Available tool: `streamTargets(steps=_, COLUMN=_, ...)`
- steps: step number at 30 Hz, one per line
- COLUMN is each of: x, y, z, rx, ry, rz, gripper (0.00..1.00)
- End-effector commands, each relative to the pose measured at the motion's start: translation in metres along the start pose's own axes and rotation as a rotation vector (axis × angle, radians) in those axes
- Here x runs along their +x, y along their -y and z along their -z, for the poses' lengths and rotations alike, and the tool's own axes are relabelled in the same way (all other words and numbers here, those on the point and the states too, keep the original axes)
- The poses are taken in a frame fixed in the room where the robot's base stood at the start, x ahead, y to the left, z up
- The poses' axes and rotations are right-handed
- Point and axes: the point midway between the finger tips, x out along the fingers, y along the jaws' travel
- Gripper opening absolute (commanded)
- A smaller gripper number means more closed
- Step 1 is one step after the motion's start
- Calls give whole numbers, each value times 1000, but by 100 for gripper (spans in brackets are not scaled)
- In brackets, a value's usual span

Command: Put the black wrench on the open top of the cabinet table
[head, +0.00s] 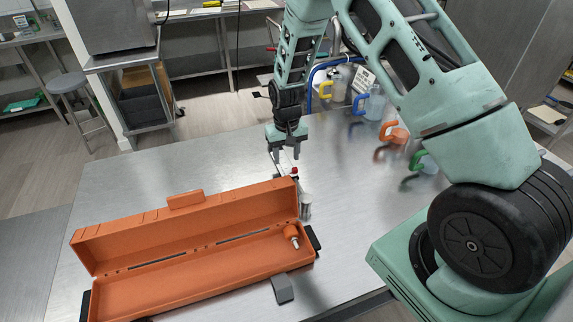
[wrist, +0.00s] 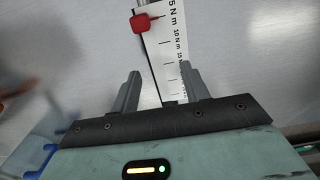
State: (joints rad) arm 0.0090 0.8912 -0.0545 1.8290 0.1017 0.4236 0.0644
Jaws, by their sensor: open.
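A torque wrench with a white plate marked in N m (wrist: 165,50) and a red pointer (wrist: 141,23) shows in the wrist view. Its plate passes between the two finger tips, with space on both sides. My gripper (wrist: 160,90) is open around it; in the head view my gripper (head: 285,155) points down over the steel table behind the orange case. The red part (head: 294,171) and a silver cylinder (head: 306,205) show there beside the case. Most of the wrench is hidden, and I cannot make out a black handle. I cannot tell which surface is the cabinet table.
An open orange case (head: 185,222) fills the table's near left, with an orange-handled tool (head: 291,235) inside. A grey block (head: 283,289) lies in front. Jugs with orange (head: 395,132) and green (head: 424,161) handles stand at right. A stool (head: 68,83) stands far left.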

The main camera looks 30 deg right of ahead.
Motion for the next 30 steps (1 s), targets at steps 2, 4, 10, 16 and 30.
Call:
streamTargets(steps=2, x=-14, y=0, z=1, rx=-1, ry=-5, rz=1, gripper=46)
streamTargets(steps=4, x=-28, y=0, z=1, rx=-1, ry=-5, rz=1, gripper=46)
streamTargets(steps=10, x=-64, y=1, z=0, rx=-1, ry=-4, rz=1, gripper=46)
streamTargets(steps=16, x=-83, y=3, z=-2, rx=-6, ry=-1, rz=3, gripper=46)
streamTargets(steps=30, x=-192, y=155, z=-240, rx=-587, ry=4, rz=108, gripper=46)
